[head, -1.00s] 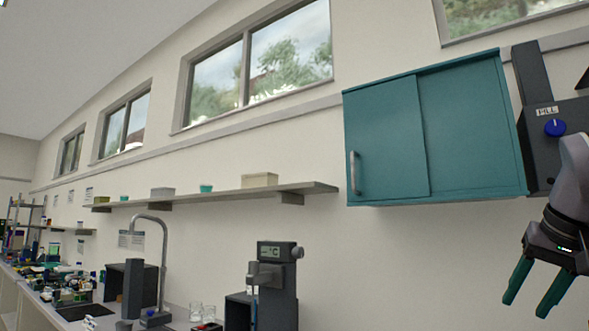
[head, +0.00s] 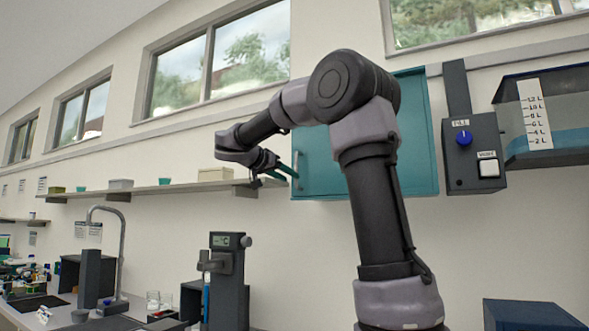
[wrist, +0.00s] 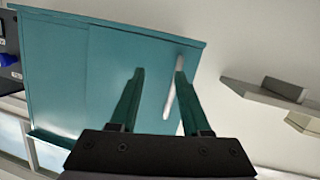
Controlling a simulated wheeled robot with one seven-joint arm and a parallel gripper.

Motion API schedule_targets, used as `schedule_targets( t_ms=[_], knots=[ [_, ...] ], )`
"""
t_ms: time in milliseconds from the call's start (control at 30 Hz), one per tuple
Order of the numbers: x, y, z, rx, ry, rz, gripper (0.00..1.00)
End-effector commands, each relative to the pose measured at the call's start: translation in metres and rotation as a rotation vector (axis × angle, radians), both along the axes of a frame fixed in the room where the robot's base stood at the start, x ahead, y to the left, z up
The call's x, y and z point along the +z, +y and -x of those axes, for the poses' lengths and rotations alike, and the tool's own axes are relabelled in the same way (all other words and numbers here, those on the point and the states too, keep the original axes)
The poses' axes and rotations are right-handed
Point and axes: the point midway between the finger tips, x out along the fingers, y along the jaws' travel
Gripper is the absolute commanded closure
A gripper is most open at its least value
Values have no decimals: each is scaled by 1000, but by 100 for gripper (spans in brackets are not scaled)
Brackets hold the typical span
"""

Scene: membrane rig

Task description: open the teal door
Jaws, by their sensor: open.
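The teal door (wrist: 110,85) is the front panel of a wall cabinet and looks shut. Its pale vertical handle (head: 296,168) sits near its left edge in the head view. In the wrist view the handle (wrist: 172,98) shows between my gripper's two teal fingers, closer to the right one. My gripper (head: 285,173) is open and empty, at the cabinet's left end by the handle. I cannot tell whether a finger touches the handle. My arm hides much of the cabinet's front in the head view.
A wall shelf (head: 150,190) with small boxes ends just left of the cabinet; it also shows in the wrist view (wrist: 265,95). A dark control box with a blue knob (head: 463,137) and a liquid tank (head: 545,115) hang right of the cabinet. The bench with equipment is below left.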

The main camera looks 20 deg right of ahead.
Motion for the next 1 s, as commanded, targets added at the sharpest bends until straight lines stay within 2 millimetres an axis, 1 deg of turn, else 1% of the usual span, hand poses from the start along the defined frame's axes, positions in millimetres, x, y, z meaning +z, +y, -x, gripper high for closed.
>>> schedule_targets(
  t_ms=[33, 133, 200, 300, 367, 600, 800, 1000],
  knots=[
    [12, 9, -14, -11, -58, 42, 53],
    [34, 20, -29, -25, -159, 102, 53],
    [42, 24, -34, -32, -201, 125, 53],
    [47, 21, -39, -35, -225, 140, 53],
    [47, 15, -42, -36, -226, 142, 53],
    [47, -26, -61, -39, -224, 140, 53],
    [47, -55, -76, -36, -223, 140, 53],
    [47, -69, -83, -34, -223, 140, 53]
  ],
)
